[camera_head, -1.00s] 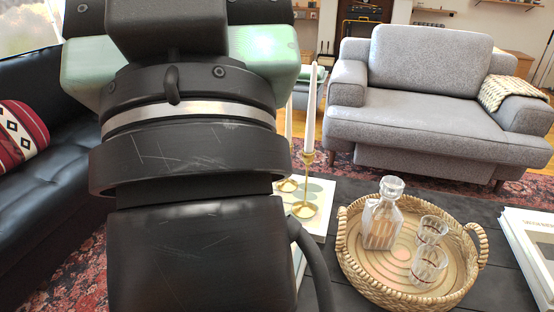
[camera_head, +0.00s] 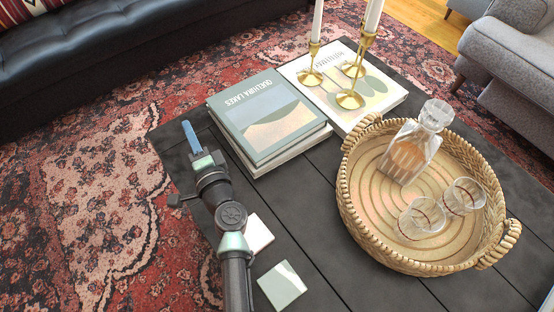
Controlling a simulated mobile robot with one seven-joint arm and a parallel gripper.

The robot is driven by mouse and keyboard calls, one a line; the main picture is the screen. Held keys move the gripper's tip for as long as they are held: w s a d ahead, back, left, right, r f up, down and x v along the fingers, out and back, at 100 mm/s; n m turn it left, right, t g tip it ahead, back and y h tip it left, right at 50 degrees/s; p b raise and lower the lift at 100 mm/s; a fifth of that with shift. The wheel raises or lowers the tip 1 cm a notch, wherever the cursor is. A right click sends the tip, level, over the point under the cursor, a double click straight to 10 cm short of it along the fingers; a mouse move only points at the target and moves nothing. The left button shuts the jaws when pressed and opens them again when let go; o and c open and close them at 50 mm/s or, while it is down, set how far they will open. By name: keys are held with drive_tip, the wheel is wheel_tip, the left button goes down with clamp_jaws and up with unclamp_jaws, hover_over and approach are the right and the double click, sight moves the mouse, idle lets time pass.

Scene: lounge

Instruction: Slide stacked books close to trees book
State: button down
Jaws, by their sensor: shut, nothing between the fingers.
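The stacked books lie on the dark coffee table's left part, with a grey-green book with a lake picture (camera_head: 268,112) on top and a pale book (camera_head: 296,157) beneath it. A white-covered book with rounded olive shapes (camera_head: 378,90), perhaps the trees book, lies just right of and behind the stack, close to it. Candlesticks stand on that book. My gripper (camera_head: 190,136) is shut and empty at the table's left edge, left of the stack and apart from it in the picture. Its blue finger part shows; whether it is level with the books is unclear.
A woven tray (camera_head: 348,205) with a decanter (camera_head: 413,145) and two glasses (camera_head: 440,208) sits to the right. Brass candlesticks (camera_head: 352,98) with white candles stand upright. Two small pale squares (camera_head: 282,285) lie near my arm. A black sofa (camera_head: 130,60) is at back left.

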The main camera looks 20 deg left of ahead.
drive_tip(key=shift+s+f+m, duration=0.2)
drive_tip(key=shift+f+m, duration=0.1)
drive_tip(key=shift+f, duration=0.25)
drive_tip(key=shift+d, duration=0.4)
hover_over(265, 162)
drive_tip(key=s+d, duration=0.1)
drive_tip(key=d, duration=0.3)
drive_tip(key=shift+s, duration=0.1)
wheel_tip(265, 162, down, 5)
drive_tip(key=b, duration=0.3)
drive_tip(key=shift+d+f, duration=0.1)
drive_tip(key=shift+d, duration=0.05)
drive_tip(key=shift+s+a, duration=0.1)
drive_tip(key=shift+a, duration=0.4)
drive_tip(key=shift+a, duration=0.95)
drive_tip(key=shift+b, duration=0.35)
